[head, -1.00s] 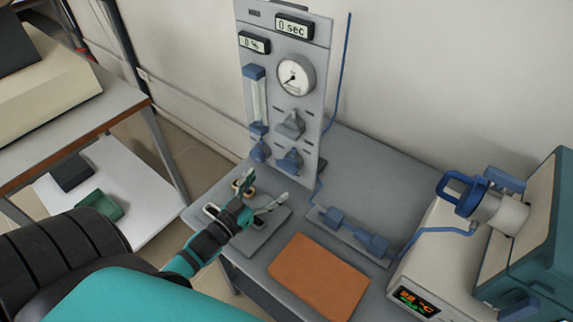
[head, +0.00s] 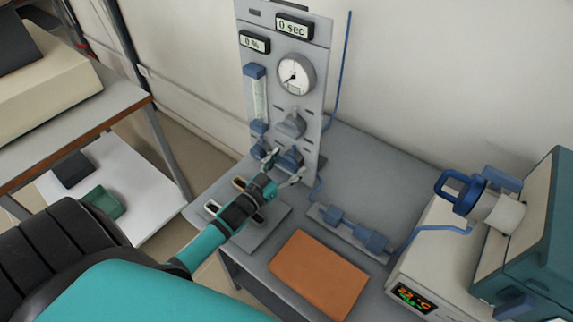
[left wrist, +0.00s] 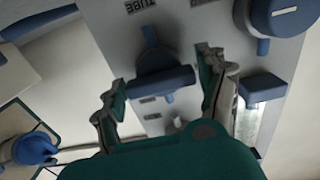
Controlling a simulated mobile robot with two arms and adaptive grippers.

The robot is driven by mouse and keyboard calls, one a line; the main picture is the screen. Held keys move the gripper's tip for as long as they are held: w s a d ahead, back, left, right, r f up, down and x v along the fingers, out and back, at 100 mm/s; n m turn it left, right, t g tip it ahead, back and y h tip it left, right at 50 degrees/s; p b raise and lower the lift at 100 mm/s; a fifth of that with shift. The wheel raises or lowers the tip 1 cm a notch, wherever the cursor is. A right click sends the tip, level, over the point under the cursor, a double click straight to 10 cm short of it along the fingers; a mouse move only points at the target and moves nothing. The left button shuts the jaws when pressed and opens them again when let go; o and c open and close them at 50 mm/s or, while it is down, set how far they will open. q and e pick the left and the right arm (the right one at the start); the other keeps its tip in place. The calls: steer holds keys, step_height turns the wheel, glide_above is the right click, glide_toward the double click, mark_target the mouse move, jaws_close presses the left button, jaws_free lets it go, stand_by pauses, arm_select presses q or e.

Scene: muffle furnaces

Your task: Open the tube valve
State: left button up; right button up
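The blue tube valve knob (head: 290,157) sits at the lower right of the grey upright panel (head: 318,60). In the left wrist view this knob (left wrist: 163,80) is in the middle, near upside-down lettering that reads TUBE. My left gripper (head: 286,163) is open, with its fingers on either side of the knob. In the left wrist view the gripper (left wrist: 160,97) shows a gap between each finger and the knob; I cannot tell any contact. My right gripper is not in view.
A second blue knob (left wrist: 283,14) is close beside the left gripper. A pressure gauge (head: 296,74) and a grey knob (head: 291,124) are higher on the panel. An orange board (head: 318,275) lies on the grey table, with the furnace (head: 530,235) at right.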

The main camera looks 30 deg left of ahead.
arm_select(q)
steer(key=c, duration=0.8)
steer(key=shift+m, duration=1.2)
steer(key=m, duration=0.4)
steer(key=shift+m, duration=0.3)
steer(key=m+b, duration=0.1)
steer(key=m, duration=0.4)
steer(key=shift+f, duration=0.1)
steer(key=m+b, duration=0.2)
steer(key=m, duration=0.4)
steer(key=o, duration=1.2)
steer(key=shift+d, duration=0.1)
